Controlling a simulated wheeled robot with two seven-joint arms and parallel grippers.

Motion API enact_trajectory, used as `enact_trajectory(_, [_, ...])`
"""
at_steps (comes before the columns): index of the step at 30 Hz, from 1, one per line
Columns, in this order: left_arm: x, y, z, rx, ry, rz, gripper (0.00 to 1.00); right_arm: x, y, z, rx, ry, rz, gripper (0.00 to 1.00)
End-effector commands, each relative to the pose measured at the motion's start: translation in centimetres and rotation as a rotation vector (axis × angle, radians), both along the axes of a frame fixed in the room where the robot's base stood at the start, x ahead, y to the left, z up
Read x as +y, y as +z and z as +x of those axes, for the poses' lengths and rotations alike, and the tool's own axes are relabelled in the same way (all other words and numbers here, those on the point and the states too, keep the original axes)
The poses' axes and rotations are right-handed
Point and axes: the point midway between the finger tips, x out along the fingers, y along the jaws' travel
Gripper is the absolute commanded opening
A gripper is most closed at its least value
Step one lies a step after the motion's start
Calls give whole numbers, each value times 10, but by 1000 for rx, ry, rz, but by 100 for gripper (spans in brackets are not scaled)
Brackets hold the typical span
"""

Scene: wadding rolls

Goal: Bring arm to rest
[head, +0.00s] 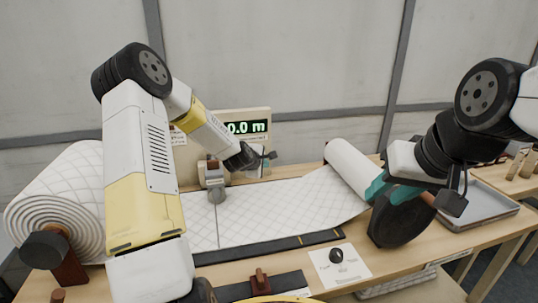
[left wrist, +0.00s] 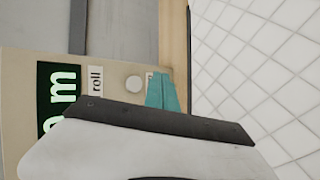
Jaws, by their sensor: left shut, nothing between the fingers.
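My left arm reaches over the table from the left in the head view. My left gripper (head: 266,157) is in front of the counter box (head: 257,120), above the wadding sheet. In the left wrist view its teal fingertips (left wrist: 162,92) are together and hold nothing. My right gripper (head: 388,192) has teal fingers close to the near end of the small white roll (head: 352,168) and a black disc (head: 402,220). Whether its fingers are closed on anything is hidden.
A large wadding roll (head: 62,205) lies at left, its quilted sheet (head: 270,212) spread to the small roll. A grey clamp-like device (head: 214,178) stands at the sheet's far edge. A card (head: 340,266) lies in front, and a metal tray (head: 478,212) sits at right.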

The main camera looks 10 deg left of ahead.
Motion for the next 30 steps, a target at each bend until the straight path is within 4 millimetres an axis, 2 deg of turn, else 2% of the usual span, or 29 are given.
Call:
enact_trajectory(12, [-2, 1, -5, -1, -2, 2, 0, 0, 0, 0, 0, 0, 0, 36])
enact_trajectory(14, [-3, 5, -7, -1, -14, 17, 0, 0, 0, 0, 0, 0, 0, 36])
enact_trajectory(17, [-10, 21, -18, 5, -75, 86, 0, 0, 0, 0, 0, 0, 0, 36])
enact_trajectory(20, [-20, 49, -40, 14, -183, 213, 0, 0, 0, 0, 0, 0, 0, 36])
enact_trajectory(23, [-27, 82, -72, 31, -309, 366, 0, 0, 0, 0, 0, 0, 0, 36])
enact_trajectory(30, [-32, 148, -168, 72, -578, 686, 0, 0, 0, 0, 0, 0, 0, 36])
